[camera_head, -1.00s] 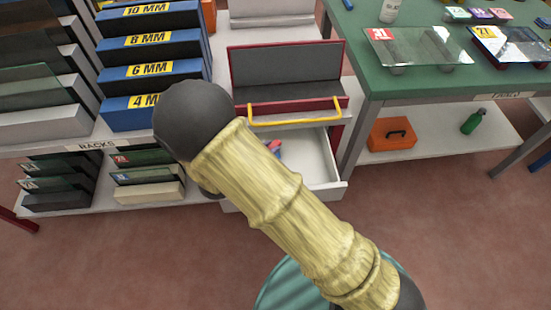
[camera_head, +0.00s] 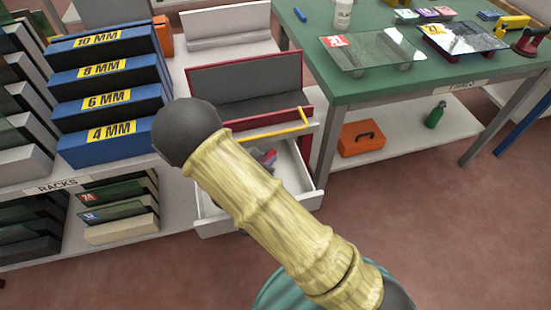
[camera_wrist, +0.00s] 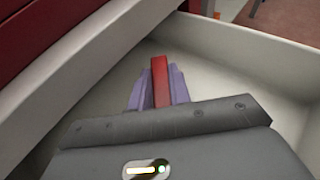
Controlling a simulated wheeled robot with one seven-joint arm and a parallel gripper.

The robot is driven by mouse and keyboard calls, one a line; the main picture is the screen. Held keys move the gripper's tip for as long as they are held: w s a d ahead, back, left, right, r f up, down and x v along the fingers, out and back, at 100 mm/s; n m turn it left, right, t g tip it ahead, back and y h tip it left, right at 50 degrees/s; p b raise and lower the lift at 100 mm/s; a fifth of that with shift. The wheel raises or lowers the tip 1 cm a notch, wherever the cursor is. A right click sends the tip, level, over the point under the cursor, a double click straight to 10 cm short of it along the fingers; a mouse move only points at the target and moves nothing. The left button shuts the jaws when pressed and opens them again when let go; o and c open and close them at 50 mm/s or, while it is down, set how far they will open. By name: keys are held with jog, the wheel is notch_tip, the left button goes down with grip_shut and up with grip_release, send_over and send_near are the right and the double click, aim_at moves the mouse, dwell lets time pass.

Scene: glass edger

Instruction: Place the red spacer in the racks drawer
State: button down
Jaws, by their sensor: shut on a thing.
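The red spacer (camera_wrist: 160,84) is a slim red bar held upright in the wrist view between the purple fingers of my gripper (camera_wrist: 160,72). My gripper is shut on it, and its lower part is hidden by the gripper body. Both are over or inside the open white racks drawer (camera_wrist: 245,48); I cannot tell whether the spacer touches the floor. In the head view the drawer (camera_head: 296,178) is pulled out beside the racks, and my arm covers its left part. My gripper (camera_head: 265,158) shows only partly there.
Blue racks (camera_head: 110,130) labelled in millimetres stand at left. A green table (camera_head: 370,85) with glass panes is at right. An orange case (camera_head: 360,138) sits on its lower shelf. Open floor lies in front.

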aim_at(276, 162)
jog(key=shift+w+d, duration=0.1)
jog(key=shift+d, duration=0.05)
jog(key=shift+w+d+f+b, duration=0.5)
jog(key=shift+w+d+f, duration=0.8)
jog(key=shift+d+f, duration=0.1)
jog(key=shift+f, duration=0.2)
jog(key=c, duration=1.3)
grip_release()
jog(key=shift+r, duration=0.1)
jog(key=shift+r, duration=0.15)
jog(key=p+v, duration=0.2)
jog(key=v, duration=1)
